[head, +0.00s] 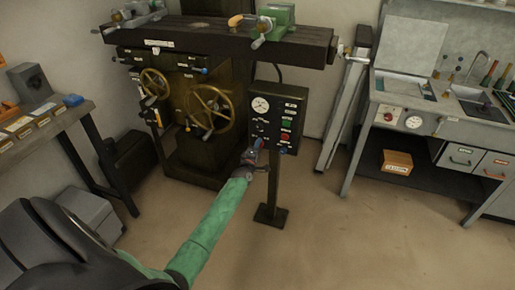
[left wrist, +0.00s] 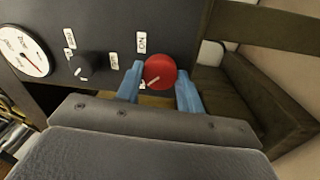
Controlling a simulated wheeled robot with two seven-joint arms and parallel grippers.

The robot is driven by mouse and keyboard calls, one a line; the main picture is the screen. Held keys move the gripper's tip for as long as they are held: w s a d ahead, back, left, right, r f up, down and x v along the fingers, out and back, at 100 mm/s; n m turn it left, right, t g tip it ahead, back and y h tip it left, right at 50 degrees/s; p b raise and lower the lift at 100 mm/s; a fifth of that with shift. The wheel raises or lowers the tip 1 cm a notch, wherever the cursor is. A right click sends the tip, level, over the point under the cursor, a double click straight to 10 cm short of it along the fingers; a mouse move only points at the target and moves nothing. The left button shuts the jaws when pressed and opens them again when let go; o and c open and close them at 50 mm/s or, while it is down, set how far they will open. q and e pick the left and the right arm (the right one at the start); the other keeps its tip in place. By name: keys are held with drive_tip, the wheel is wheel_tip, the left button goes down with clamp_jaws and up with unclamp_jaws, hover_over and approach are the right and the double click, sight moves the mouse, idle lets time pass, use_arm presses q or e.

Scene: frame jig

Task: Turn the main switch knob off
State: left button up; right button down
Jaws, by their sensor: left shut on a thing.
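The main switch knob is a round red knob (left wrist: 160,71) with a white line on its face, on a dark control panel (head: 264,105). In the left wrist view the line runs slantwise, toward the lower left. My left gripper (left wrist: 160,90) has its blue fingers on either side of the knob and is shut on it. In the head view the left gripper (head: 255,152) is at the panel's lower left, and I cannot make out the knob there. A white label (left wrist: 142,42) is beside the knob; another is partly hidden by a finger. My right gripper is not in view.
The panel also carries a gauge (head: 260,104), a black knob (left wrist: 81,66), a green button (head: 286,122) and a red button (head: 285,137). A milling machine with a large handwheel (head: 212,110) stands behind on the left. A sink bench (head: 440,125) is at right. The floor in front is clear.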

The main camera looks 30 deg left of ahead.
use_arm(q)
drive_tip(key=shift+f, duration=0.1)
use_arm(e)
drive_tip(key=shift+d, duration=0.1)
use_arm(q)
drive_tip(key=o, duration=1)
drive_tip(key=shift+b+v, duration=0.4)
drive_tip(key=shift+v, duration=3.55)
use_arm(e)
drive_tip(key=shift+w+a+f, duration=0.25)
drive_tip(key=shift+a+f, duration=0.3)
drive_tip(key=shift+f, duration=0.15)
use_arm(q)
drive_tip(key=shift+a, duration=0.1)
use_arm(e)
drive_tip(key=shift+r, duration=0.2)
use_arm(q)
drive_tip(key=shift+m, duration=0.3)
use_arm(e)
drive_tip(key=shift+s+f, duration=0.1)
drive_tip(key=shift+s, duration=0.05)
